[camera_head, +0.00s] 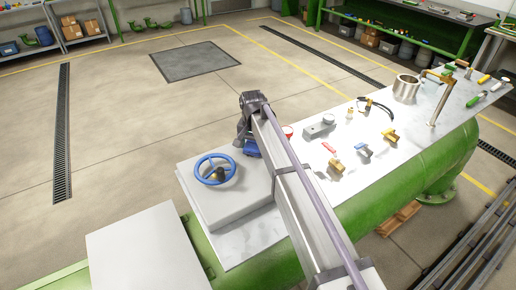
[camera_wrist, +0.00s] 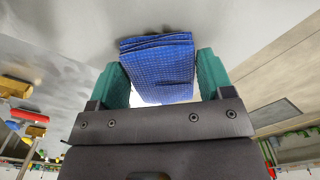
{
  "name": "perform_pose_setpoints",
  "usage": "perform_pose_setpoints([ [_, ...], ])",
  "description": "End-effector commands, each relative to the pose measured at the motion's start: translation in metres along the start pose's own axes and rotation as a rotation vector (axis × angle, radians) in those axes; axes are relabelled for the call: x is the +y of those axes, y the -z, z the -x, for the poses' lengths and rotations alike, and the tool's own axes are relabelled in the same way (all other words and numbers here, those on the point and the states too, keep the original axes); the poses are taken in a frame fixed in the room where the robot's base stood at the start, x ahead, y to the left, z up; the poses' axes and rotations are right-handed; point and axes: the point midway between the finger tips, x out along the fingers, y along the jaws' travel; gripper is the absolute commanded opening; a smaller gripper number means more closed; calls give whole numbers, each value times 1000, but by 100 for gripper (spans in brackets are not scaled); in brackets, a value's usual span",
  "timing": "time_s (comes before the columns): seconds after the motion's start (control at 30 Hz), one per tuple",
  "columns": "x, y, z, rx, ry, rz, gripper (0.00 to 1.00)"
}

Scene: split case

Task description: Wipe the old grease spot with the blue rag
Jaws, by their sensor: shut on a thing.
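The blue rag (camera_wrist: 160,65) is a folded, patterned cloth between the two teal fingers of my gripper (camera_wrist: 163,80) in the wrist view. My gripper is shut on it, and the rag is at or just above a pale grey surface; I cannot tell if it touches. In the head view the rag (camera_head: 251,150) shows as a small blue patch below my wrist, beside the grey box. A faint dark area lies around the rag in the wrist view; I cannot tell whether it is shadow or the grease spot. My arm hides part of the bench top.
A blue handwheel (camera_head: 216,169) stands on a grey box (camera_head: 232,200) left of my gripper. Right of my arm, the metal bench top (camera_head: 310,195) holds several small valves, a grey block (camera_head: 320,127), a steel pot (camera_head: 405,88) and hand tools. The green tank (camera_head: 385,190) lies below.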

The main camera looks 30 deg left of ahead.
Motion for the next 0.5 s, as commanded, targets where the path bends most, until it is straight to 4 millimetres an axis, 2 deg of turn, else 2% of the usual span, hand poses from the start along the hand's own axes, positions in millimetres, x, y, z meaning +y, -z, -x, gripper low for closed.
perform_pose_setpoints([
  [0.4, -30, 20, 0, 0, 0, 8, 55],
  [0.43, -38, 17, 0, 0, 0, 18, 55],
  [0.5, -29, 11, 0, 0, 0, 14, 55],
])
